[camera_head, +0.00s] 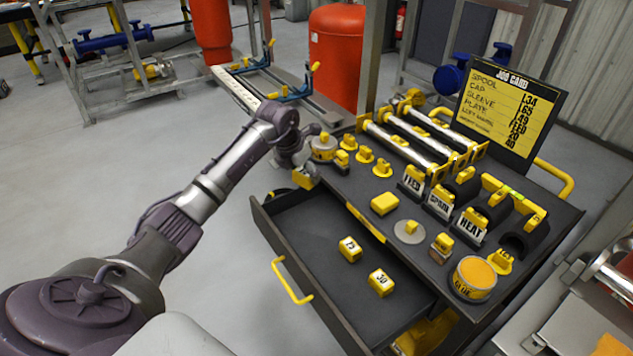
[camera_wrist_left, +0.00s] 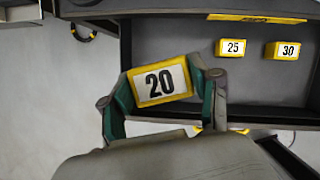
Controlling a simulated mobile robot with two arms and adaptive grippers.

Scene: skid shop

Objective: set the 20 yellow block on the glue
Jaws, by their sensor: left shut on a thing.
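The yellow block marked 20 (camera_wrist_left: 160,82) is between the two green-lined fingers of my left gripper (camera_wrist_left: 160,88), which is shut on it. Its label faces the left wrist camera. In the head view my left gripper (camera_head: 299,163) is at the left edge of the cart, near the open drawer's back left corner, with the yellow block (camera_head: 305,177) at its tip. The glue (camera_head: 474,279), a round tin with an orange-yellow top, stands at the cart's front right corner, well apart from the block. My right gripper is not in view.
The open drawer (camera_head: 300,222) holds blocks marked 25 (camera_head: 349,249) and 30 (camera_head: 379,283). On the cart top, a yellow block (camera_head: 385,203), a grey disc (camera_head: 409,232) and upright signs FEED (camera_head: 411,183), SPARE (camera_head: 440,203) and HEAT (camera_head: 470,226) stand between gripper and glue.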

